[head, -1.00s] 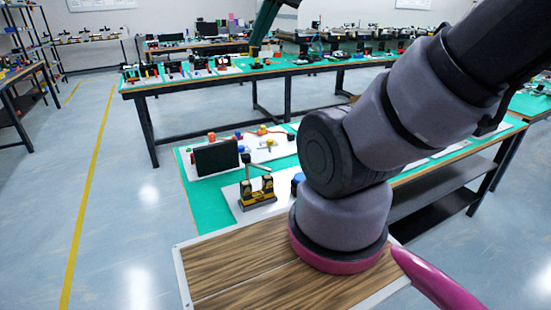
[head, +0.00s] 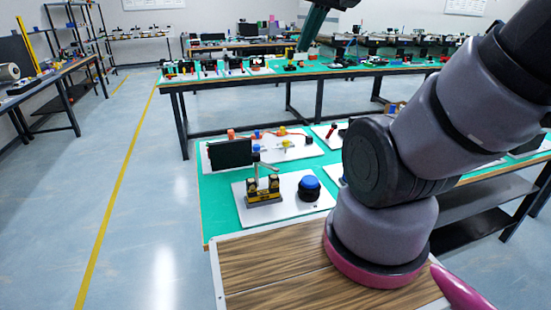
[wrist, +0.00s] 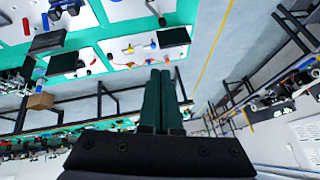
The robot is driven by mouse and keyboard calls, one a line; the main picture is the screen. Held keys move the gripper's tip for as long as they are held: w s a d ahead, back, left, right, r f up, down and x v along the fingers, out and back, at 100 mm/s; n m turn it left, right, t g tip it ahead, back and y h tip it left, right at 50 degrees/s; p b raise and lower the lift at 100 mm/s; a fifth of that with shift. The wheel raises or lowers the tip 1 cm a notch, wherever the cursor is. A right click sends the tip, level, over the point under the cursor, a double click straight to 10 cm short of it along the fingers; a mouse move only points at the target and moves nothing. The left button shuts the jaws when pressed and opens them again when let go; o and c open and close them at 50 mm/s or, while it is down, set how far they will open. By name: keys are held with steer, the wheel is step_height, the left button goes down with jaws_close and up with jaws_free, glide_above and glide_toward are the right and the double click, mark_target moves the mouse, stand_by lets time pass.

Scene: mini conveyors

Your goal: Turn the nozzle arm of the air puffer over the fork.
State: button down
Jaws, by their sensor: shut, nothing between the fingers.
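On the near bench, a small yellow-and-black unit (head: 264,193) with an upright post and a pale arm on top stands on a white board (head: 287,211). It may be the air puffer, but I cannot tell for sure. A blue dome on a black base (head: 309,188) sits beside it. I cannot make out the fork clearly; small orange, blue and yellow parts (head: 285,142) stand on the board behind. My gripper (head: 306,46) is high above, well away from the boards. In the wrist view its dark green fingers (wrist: 160,74) are together and empty.
A black upright panel (head: 229,154) stands left of and behind the unit. A wood-topped surface (head: 270,265) lies in front, below my arm. A longer green bench (head: 215,80) with more devices stands behind. Open floor (head: 150,215) lies to the left.

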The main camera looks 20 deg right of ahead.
steer(key=w+d+f+n+g+h, duration=0.1)
steer(key=w+f+n+g, duration=0.2)
steer(key=w+f+n, duration=0.35)
steer(key=w+d+f+n+g, duration=0.2)
steer(key=w+f+n, duration=0.3)
steer(key=w+n, duration=0.25)
steer(key=w+d+f+n+g+y, duration=0.1)
steer(key=w+f+n+g, duration=0.1)
steer(key=w+f+n, duration=0.5)
steer(key=w+d+f+n+g+y, duration=0.1)
steer(key=f+n+g+y, duration=0.1)
steer(key=f+n, duration=0.6)
steer(key=s+a+f+m, duration=0.1)
steer(key=s+a+f, duration=0.1)
steer(key=f, duration=0.4)
steer(key=s+a+f, duration=0.2)
steer(key=a+f, duration=0.2)
steer(key=f, duration=0.2)
steer(key=shift+a+m, duration=0.25)
steer(key=shift+m, duration=0.15)
